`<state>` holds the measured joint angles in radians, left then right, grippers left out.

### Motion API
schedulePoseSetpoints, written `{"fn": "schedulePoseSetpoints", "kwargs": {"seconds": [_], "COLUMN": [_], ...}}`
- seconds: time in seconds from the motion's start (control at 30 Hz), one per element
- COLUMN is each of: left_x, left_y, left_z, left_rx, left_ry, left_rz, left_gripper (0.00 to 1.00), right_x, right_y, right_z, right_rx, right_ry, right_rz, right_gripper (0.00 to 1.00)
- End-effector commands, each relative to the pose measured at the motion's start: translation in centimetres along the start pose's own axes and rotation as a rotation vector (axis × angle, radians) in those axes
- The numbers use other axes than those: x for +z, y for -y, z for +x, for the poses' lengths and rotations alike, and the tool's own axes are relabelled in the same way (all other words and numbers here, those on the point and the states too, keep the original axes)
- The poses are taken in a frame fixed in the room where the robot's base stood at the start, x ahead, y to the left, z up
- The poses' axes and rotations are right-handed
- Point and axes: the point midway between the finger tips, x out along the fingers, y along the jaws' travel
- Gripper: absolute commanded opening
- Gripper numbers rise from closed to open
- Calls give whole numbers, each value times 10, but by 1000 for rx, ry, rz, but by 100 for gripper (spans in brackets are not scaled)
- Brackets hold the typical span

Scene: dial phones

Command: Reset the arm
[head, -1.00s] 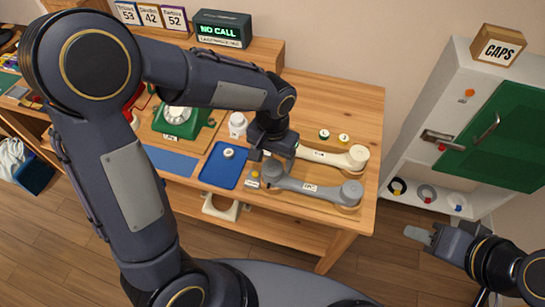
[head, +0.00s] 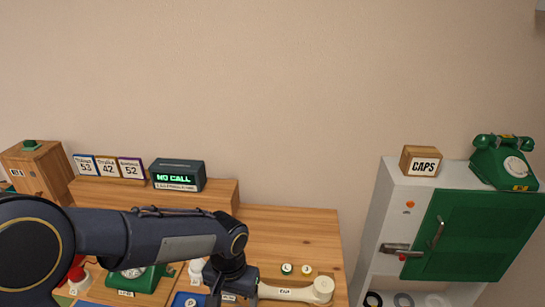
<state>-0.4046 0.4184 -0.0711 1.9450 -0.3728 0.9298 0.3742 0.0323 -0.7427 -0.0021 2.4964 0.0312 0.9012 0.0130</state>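My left arm comes in from the left across the wooden desk (head: 290,222). Its gripper (head: 228,293) points down at the bottom edge of the head view, beside a cream handset (head: 296,291) that lies on the desk. The fingertips are cut off or hidden, so I cannot tell whether they are open or hold anything. My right arm and gripper are out of view.
A green dial phone (head: 133,282) sits partly behind my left arm. A box reading NO CALL (head: 178,175) and number cards (head: 108,168) stand on the shelf. On the right, a white cabinet (head: 393,215) carries a CAPS box (head: 420,161) and another green phone (head: 504,162).

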Motion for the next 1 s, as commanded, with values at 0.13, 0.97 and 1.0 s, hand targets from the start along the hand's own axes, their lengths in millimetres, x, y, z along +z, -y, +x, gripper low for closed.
{"fn": "schedulePoseSetpoints", "kwargs": {"seconds": [0.13, 0.97, 1.0], "left_x": [18, 177, 177], "left_y": [18, 53, 53], "left_z": [-24, -92, -92], "left_rx": [58, 313, 313], "left_ry": [-47, -509, -509], "left_rz": [-55, -348, -348], "left_gripper": [71, 71, 71], "right_x": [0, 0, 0], "right_y": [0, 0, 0], "right_z": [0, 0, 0], "right_rx": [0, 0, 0], "right_ry": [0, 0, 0], "right_rz": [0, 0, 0], "right_gripper": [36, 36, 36]}}
